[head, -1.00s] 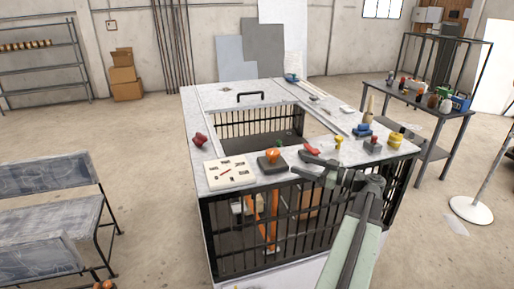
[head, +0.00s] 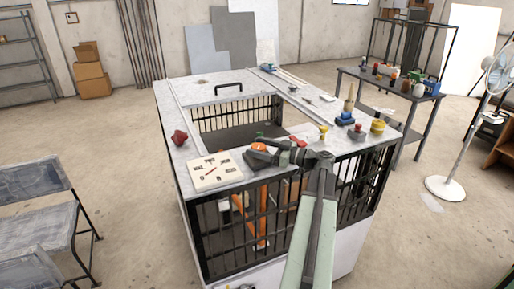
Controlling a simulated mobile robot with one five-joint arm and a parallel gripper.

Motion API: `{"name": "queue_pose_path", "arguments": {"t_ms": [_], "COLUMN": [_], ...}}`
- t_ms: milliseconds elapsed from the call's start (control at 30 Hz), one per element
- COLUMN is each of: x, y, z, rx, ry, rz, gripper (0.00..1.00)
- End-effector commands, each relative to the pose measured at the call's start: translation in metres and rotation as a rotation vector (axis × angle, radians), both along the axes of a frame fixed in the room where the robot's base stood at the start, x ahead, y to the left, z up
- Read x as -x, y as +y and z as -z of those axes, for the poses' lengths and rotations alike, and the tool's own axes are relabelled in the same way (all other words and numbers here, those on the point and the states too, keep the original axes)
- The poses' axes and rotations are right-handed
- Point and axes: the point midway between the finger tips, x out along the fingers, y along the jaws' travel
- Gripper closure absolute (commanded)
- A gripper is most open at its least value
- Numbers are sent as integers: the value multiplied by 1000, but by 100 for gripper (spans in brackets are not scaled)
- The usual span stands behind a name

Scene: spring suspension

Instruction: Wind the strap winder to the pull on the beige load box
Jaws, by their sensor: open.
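An orange-topped winder on a dark base (head: 258,147) stands on the front edge of the grey bench top. My gripper (head: 254,156) is open at the winder and overlaps its base in the picture; I cannot tell whether they touch. Orange straps (head: 240,207) hang inside the barred cage below. A beige panel with small dark and red marks (head: 214,171) lies on the bench left of the winder. I cannot make out a beige load box for certain; bars and my arm hide much of the cage.
A red knob (head: 179,137) stands on the left rim of the bench top (head: 176,112). A fan (head: 489,80) stands at right.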

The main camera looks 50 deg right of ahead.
Motion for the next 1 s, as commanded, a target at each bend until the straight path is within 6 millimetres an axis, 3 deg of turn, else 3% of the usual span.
{"name": "queue_pose_path", "arguments": {"t_ms": [267, 400, 500, 1000], "x": [-3, -3, -3, -4], "y": [2, 2, 2, 3], "z": [0, 0, 0, 0], "rx": [0, 0, 0, 1], "ry": [0, 0, 0, 0], "rz": [-1, -2, -2, 251], "gripper": [30, 69, 93, 93]}}
